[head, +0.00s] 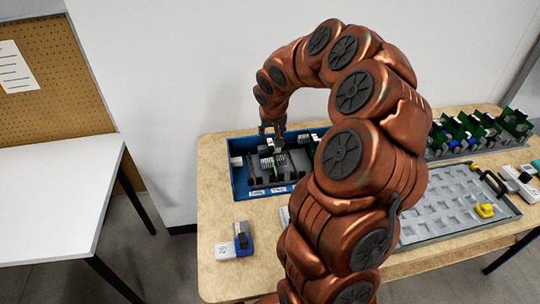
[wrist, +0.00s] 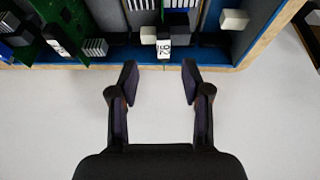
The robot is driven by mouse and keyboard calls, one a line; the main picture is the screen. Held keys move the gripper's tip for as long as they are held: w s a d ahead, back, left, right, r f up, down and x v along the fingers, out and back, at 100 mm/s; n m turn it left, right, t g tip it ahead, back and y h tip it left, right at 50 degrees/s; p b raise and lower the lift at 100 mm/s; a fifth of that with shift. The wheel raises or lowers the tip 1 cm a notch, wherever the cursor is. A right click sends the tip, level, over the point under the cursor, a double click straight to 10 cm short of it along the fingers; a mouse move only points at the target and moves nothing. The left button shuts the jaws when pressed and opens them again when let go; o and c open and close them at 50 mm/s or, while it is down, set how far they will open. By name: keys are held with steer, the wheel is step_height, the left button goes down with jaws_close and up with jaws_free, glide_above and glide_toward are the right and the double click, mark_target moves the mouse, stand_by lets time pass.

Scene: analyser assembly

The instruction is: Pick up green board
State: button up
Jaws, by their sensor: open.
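My gripper (head: 272,128) is over the back part of a blue tray (head: 238,178) on the table. In the wrist view its two fingers (wrist: 159,82) are spread wide with nothing between them. Green boards stand in the tray at the upper left of the wrist view, one larger (wrist: 78,16) and one partly cut off (wrist: 38,48). They are to the left of my fingers and apart from them. Several more green boards (head: 482,128) stand in a row at the back right of the table in the head view. My arm hides part of the tray.
A dark part with a white number label (wrist: 163,48) is ahead of my fingers, beside white blocks (wrist: 234,19). A grey slotted tray (head: 430,236) holds a yellow piece (head: 484,210). A white-and-blue device (head: 238,243) is at the front left. Another white table (head: 60,190) stands left.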

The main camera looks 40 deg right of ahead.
mark_target(270, 143)
steer(key=shift+p+x, duration=1.6)
steer(key=shift+x, duration=2.25)
steer(key=shift+w+a, duration=0.1)
steer(key=shift+a, duration=0.1)
jaws_close()
